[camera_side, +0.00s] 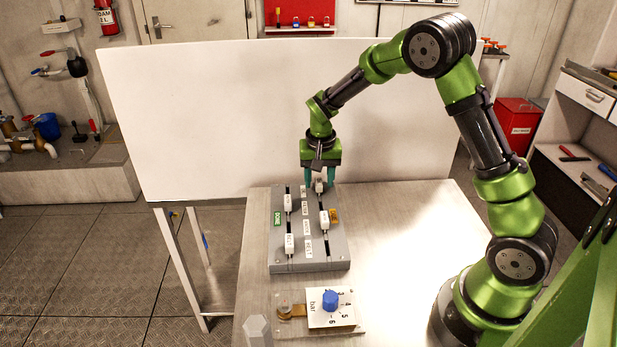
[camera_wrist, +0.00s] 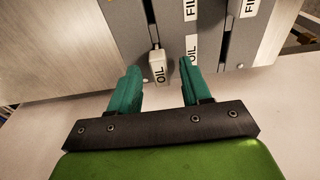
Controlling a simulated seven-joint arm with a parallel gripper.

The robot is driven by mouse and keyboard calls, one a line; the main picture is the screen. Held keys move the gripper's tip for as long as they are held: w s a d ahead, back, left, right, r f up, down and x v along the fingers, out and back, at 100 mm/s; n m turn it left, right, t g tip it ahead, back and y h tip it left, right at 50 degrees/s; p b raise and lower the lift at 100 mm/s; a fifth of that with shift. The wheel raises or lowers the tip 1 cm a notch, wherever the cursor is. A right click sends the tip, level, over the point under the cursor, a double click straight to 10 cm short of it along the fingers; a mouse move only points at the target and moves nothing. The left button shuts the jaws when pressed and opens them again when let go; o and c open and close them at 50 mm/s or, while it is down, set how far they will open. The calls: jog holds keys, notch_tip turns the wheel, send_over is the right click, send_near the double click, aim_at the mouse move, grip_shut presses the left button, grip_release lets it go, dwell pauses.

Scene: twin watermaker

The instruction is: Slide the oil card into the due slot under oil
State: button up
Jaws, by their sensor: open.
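The white oil card (camera_side: 319,187) stands at the far end of the grey board (camera_side: 336,262), in the right-hand column. It also shows in the wrist view (camera_wrist: 157,75), with OIL on its face. My gripper (camera_side: 318,180) is above that end with its fingers apart. In the wrist view my gripper (camera_wrist: 161,75) has one green finger on each side of the card, and a gap shows on both sides. The OIL label (camera_wrist: 192,76) lies beside the card. The yellow label (camera_side: 335,215) is on the right edge of the board, its text too small to read.
A green DONE label (camera_side: 278,214) is on the board's left. Other cards stand in the dark slots: one at upper left (camera_side: 287,203), a belt card (camera_side: 290,241) and one at right (camera_side: 324,219). A plate with a blue knob (camera_side: 330,299) lies in front. The table's right is clear.

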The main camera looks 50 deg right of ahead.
aim_at(320, 196)
notch_tip(320, 196, up, 17)
jog(key=s+a, duration=0.1)
jog(key=shift+s+a, duration=0.2)
jog(key=shift+s, duration=0.05)
jog(key=shift+f, duration=0.1)
jog(key=s+a+r+n+t+y, duration=0.1)
jog(key=s+a, duration=0.4)
jog(key=s, duration=0.5)
jog(key=s+a+r+n+t+y, duration=0.2)
jog(key=s+a+n+t, duration=0.2)
jog(key=s, duration=0.6)
jog(key=shift+s+a+t, duration=0.15)
jog(key=shift+a+t, duration=0.45)
jog(key=shift+a, duration=0.1)
